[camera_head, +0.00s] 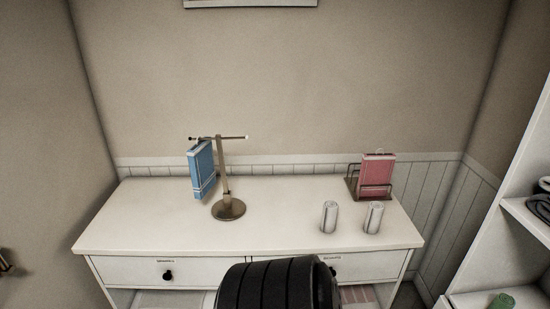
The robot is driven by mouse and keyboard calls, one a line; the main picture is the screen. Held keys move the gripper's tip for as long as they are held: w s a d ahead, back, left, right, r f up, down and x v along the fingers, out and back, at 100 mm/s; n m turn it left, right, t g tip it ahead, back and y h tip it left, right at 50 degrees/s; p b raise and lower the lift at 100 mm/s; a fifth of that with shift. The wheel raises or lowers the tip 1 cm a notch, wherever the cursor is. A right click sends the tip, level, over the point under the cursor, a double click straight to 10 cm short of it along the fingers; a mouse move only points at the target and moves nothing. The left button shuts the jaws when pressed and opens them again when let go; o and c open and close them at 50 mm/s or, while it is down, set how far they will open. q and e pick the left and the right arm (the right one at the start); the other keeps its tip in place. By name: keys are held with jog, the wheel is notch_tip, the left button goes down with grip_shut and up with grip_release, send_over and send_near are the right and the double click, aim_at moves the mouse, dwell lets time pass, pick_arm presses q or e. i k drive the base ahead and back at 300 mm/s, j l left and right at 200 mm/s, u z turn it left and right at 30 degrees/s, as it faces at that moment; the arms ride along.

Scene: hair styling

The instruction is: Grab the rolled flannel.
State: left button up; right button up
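Two pale upright cylinders stand side by side on the right front of the white dresser top, a left one (329,217) and a right one (374,218). They may be rolled flannels, but I cannot tell cloth from another material. A dark, folded or rolled cloth (540,207) lies on the right shelf, cut by the picture edge. A small green item (502,301) is partly visible lower right; I cannot tell if it is rolled cloth. Neither of my gripper's fingertips is in view. A black ribbed part, likely mine, covers the dresser's lower front.
The white dresser (135,220) has two drawers with dark knobs. A brass stand (224,180) holds a blue folded item (202,168). A pink item (377,170) sits in a rack at back right. White shelving (525,215) borders the right. The top's left part is clear.

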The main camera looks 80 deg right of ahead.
aim_at(330, 207)
jog(key=z, duration=3.1)
